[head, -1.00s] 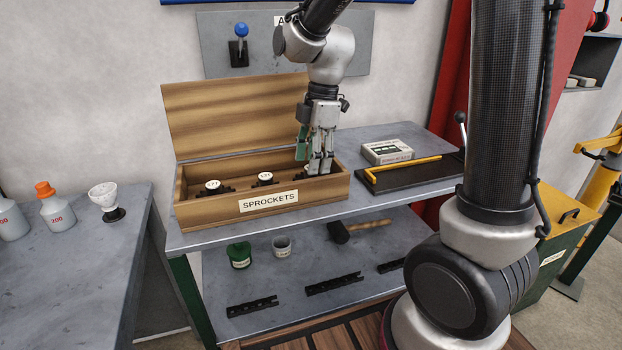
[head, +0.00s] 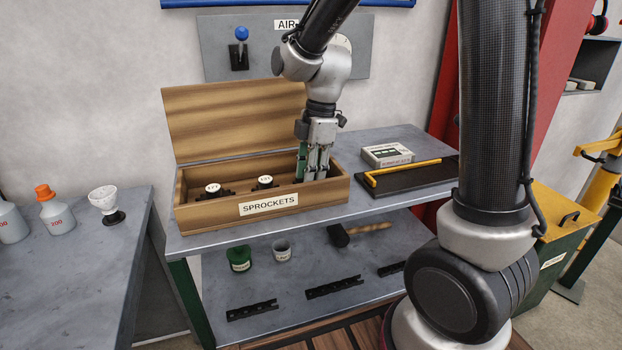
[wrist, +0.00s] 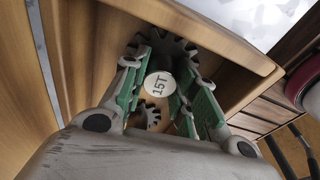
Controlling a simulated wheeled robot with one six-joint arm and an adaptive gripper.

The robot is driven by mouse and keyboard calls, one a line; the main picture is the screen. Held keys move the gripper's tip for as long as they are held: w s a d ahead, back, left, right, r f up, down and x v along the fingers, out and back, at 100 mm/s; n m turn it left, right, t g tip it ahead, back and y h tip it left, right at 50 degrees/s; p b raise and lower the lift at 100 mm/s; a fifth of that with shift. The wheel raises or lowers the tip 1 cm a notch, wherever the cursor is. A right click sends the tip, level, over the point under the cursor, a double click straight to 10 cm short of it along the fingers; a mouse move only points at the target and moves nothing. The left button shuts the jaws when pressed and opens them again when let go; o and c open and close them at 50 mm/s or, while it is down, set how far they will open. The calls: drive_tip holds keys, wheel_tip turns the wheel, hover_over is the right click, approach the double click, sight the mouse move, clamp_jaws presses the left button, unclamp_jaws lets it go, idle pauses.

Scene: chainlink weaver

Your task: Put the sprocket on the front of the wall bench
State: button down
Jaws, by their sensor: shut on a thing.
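The sprocket (wrist: 159,86), a dark toothed wheel with a round pale "15T" label, is between my gripper's green-padded fingers in the wrist view. My gripper (head: 313,174) is shut on it, down inside the right end of the open wooden sprockets box (head: 230,215). In the head view the fingers and the box's front wall hide this sprocket. The box stands on the grey wall bench (head: 378,203). Two more sprockets with pale tops sit in the box, one at the left (head: 213,189) and one at the middle (head: 265,182).
The box lid stands open behind. The bench's front strip is bare. A mallet (head: 340,235) and cups lie on the lower shelf. Another table (head: 60,270) stands left.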

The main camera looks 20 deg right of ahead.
wheel_tip(320, 180, up, 10)
drive_tip(key=shift+a, duration=0.1)
idle(0.4)
